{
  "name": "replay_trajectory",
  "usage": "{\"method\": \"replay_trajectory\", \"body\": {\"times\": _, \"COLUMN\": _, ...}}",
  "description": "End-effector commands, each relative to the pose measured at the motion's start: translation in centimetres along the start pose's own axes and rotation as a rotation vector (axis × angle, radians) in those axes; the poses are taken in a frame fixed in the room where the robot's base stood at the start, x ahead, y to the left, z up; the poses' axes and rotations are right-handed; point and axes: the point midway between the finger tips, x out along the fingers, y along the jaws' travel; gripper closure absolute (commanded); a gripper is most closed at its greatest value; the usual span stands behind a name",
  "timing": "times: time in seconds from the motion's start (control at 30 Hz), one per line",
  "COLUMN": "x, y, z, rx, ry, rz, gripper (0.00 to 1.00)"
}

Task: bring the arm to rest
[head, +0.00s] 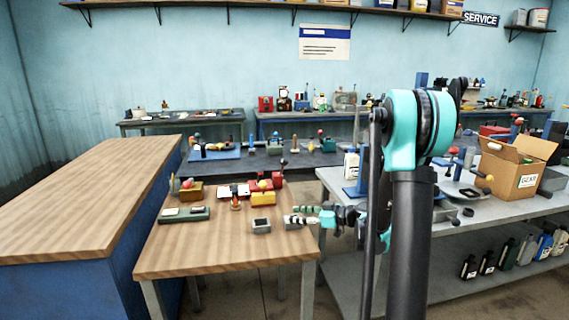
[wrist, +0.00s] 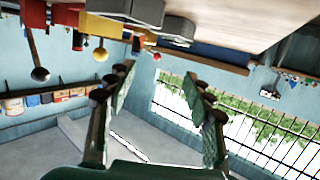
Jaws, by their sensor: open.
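My gripper (head: 300,215) extends left over the right edge of the near wooden table (head: 225,255). Its fingers show on either side of the wrist view (wrist: 158,76), spread apart with nothing held between them. My arm stands large at the right of centre in the head view, with a black link and a teal joint, and hides part of the benches behind it. A small grey open box (head: 261,226) stands on the table just left of my fingertips, apart from them.
A grey and green tray (head: 185,214) and small parts lie on the table's left. A higher wooden-topped blue counter (head: 90,195) is left. A grey workbench (head: 490,205) at right holds a cardboard box (head: 517,165). The table's front is clear.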

Motion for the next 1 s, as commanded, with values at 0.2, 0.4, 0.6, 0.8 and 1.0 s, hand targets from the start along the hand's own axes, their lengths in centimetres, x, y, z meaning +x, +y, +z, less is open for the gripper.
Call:
{"method": "replay_trajectory", "body": {"times": 0.2, "x": -0.8, "y": -1.7, "z": 1.5, "rx": 0.15, "ry": -0.174, "rz": 0.059, "gripper": 0.48}}
{"method": "replay_trajectory", "body": {"times": 0.4, "x": -3.7, "y": -4.0, "z": 4.0, "rx": 0.347, "ry": -0.403, "rz": 0.216, "gripper": 0.48}}
{"method": "replay_trajectory", "body": {"times": 0.6, "x": -8.0, "y": -5.7, "z": 6.1, "rx": 0.496, "ry": -0.565, "rz": 0.438, "gripper": 0.48}}
{"method": "replay_trajectory", "body": {"times": 0.8, "x": -12.8, "y": -6.9, "z": 7.3, "rx": 0.59, "ry": -0.646, "rz": 0.68, "gripper": 0.48}}
{"method": "replay_trajectory", "body": {"times": 1.0, "x": -16.9, "y": -7.6, "z": 7.7, "rx": 0.631, "ry": -0.659, "rz": 0.883, "gripper": 0.48}}
